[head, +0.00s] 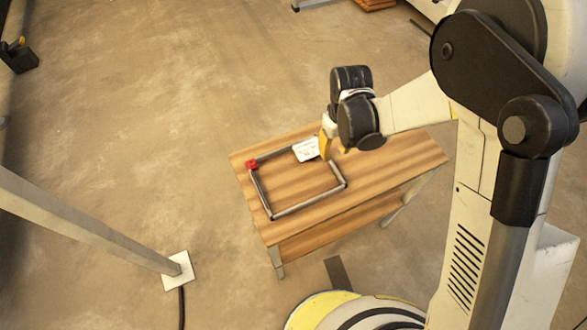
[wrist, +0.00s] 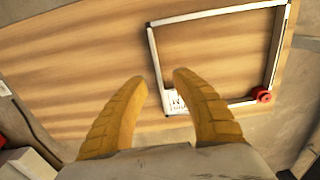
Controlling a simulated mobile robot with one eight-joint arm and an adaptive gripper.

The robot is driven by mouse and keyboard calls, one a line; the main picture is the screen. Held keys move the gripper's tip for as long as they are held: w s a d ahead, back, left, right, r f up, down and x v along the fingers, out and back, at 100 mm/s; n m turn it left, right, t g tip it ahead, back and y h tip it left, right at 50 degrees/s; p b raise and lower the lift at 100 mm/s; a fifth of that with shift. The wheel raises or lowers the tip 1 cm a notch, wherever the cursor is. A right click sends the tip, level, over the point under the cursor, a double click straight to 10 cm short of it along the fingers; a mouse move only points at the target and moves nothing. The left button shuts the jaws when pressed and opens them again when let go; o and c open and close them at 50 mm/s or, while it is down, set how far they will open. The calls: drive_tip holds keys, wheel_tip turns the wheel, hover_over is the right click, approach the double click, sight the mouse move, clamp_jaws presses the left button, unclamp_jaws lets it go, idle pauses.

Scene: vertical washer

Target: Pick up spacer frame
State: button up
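The spacer frame (head: 304,208) is a thin grey rectangle lying flat on a wooden table (head: 400,163). It has a red piece (head: 251,164) at one corner and a white label (head: 306,149) on one side. In the wrist view the frame (wrist: 218,12) fills the upper right, with the red piece (wrist: 262,95) and the label (wrist: 176,101) at its lower side. My gripper (wrist: 160,80) is open, its yellow fingers apart and empty. The right finger overlaps the label and frame corner in that view; contact cannot be told. In the head view the gripper (head: 328,147) is beside the label.
The table has a lower shelf (head: 320,232) and stands on a bare concrete floor (head: 130,110). A slanted grey post (head: 90,222) with a white foot plate stands to the left. Tabletop around the frame is clear.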

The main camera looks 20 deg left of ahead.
sight(332, 163)
drive_tip(key=f+b, duration=0.1)
drive_tip(key=f, duration=0.1)
drive_tip(key=f+b, duration=0.1)
drive_tip(key=f, duration=0.2)
drive_tip(key=f+b, duration=0.1)
drive_tip(key=f, duration=0.2)
drive_tip(key=shift+w, duration=0.4)
drive_tip(key=shift+c, duration=0.5)
clamp_jaws()
